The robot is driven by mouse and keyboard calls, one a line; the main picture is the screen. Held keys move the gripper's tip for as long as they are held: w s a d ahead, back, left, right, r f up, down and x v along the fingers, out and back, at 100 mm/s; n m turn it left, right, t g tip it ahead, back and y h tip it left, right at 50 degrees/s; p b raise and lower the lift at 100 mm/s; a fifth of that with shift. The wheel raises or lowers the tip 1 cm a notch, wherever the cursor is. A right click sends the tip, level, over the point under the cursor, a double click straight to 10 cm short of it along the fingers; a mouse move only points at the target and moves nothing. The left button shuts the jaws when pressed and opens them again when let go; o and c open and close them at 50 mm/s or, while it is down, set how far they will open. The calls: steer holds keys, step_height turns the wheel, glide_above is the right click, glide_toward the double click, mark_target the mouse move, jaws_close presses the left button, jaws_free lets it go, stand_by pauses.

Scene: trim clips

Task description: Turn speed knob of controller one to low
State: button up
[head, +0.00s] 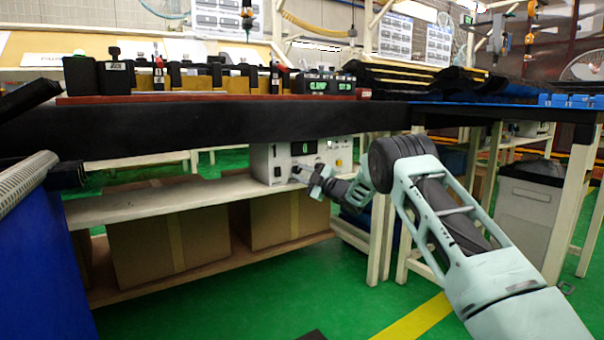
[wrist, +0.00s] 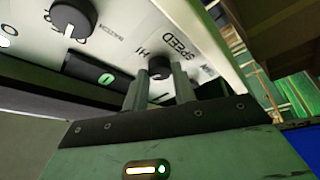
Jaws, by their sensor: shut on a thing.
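Controller one (head: 276,168) is a pale box with a "1" and a green-lit display on its front. It stands on the lower shelf under the bench in the head view. My gripper (head: 302,172) reaches its front panel from the right. In the wrist view, the black speed knob (wrist: 160,67) sits below the "SPEED" lettering, with "HI" beside it. The two fingers of my gripper (wrist: 160,82) are on either side of this knob and shut on it. The knob's pointer mark cannot be made out.
In the wrist view, a larger dark knob (wrist: 73,18) with a white pointer and a black part with a green light (wrist: 103,75) are on the same panel. Cardboard boxes (head: 140,243) fill the shelf below. The dark bench edge (head: 200,128) runs above the controller.

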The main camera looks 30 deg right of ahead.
steer(key=shift+r+n+g+p, duration=0.1)
steer(key=shift+n+g+p, duration=0.7)
steer(key=shift+n, duration=1.7)
steer(key=o, duration=1)
steer(key=shift+d, duration=0.1)
steer(key=shift+s, duration=0.15)
steer(key=p+v, duration=0.2)
steer(key=v, duration=0.6)
steer(key=p+v, duration=0.3)
steer(key=v, duration=0.6)
steer(key=shift+d+r, duration=0.1)
steer(key=shift+d, duration=0.15)
